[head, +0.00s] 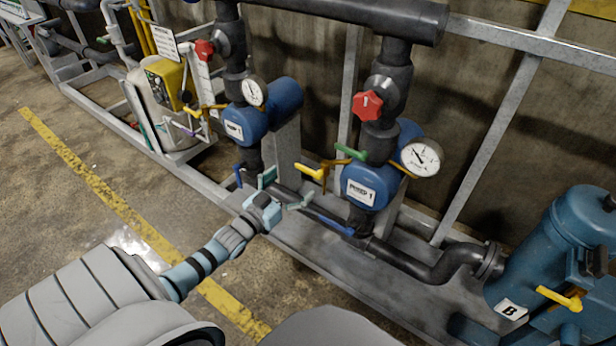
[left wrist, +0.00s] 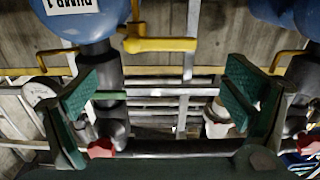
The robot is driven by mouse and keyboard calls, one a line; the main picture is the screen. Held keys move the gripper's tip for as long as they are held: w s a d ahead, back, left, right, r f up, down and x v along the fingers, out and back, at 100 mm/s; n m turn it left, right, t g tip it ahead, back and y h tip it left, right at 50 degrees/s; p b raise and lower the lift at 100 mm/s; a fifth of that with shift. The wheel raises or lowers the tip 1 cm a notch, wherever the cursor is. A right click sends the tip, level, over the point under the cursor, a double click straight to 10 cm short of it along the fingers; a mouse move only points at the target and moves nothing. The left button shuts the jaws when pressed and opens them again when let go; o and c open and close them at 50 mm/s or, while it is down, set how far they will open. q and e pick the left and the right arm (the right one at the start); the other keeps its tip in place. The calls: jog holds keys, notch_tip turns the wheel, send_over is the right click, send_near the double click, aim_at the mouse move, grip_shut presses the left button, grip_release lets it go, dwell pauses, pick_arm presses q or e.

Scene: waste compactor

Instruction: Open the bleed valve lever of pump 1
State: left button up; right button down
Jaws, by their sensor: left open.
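Pump 1 (head: 372,188) is a blue body with a white "PUMP 1" label, and its blue side also shows at the top left of the left wrist view (left wrist: 85,22). A yellow lever (head: 309,171) on a thin yellow pipe sticks out left of pump 1. In the left wrist view the yellow lever (left wrist: 160,44) lies ahead of the fingers, near the top middle. A green lever (head: 350,152) is above it and a blue lever (head: 336,225) below. My left gripper (head: 285,189) is open and empty, left of and below the yellow lever, apart from it.
A red handwheel (head: 367,104) and a round gauge (head: 421,157) are by pump 1. A second blue pump (head: 245,123) stands to the left. A dark pipe (head: 430,268) and a grey frame rail (head: 345,258) run low. Floor (head: 60,210) is clear at left.

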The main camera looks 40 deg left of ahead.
aim_at(307, 170)
pick_arm(q)
jog(key=w, duration=0.1)
jog(key=w+b, duration=0.1)
jog(key=w, duration=0.1)
jog(key=w+b, duration=0.1)
jog(key=w, duration=0.1)
jog(key=shift+a+f, duration=0.1)
jog(key=shift+f, duration=0.25)
jog(key=shift+w+r, duration=0.2)
jog(key=shift+w, duration=1.1)
pick_arm(e)
jog(key=d+f, duration=0.1)
jog(key=w+d+f, duration=0.1)
jog(key=shift+f, duration=0.35)
pick_arm(q)
jog(key=c, duration=1.7)
pick_arm(e)
jog(key=shift+s+a, duration=0.2)
jog(key=shift+s, duration=0.15)
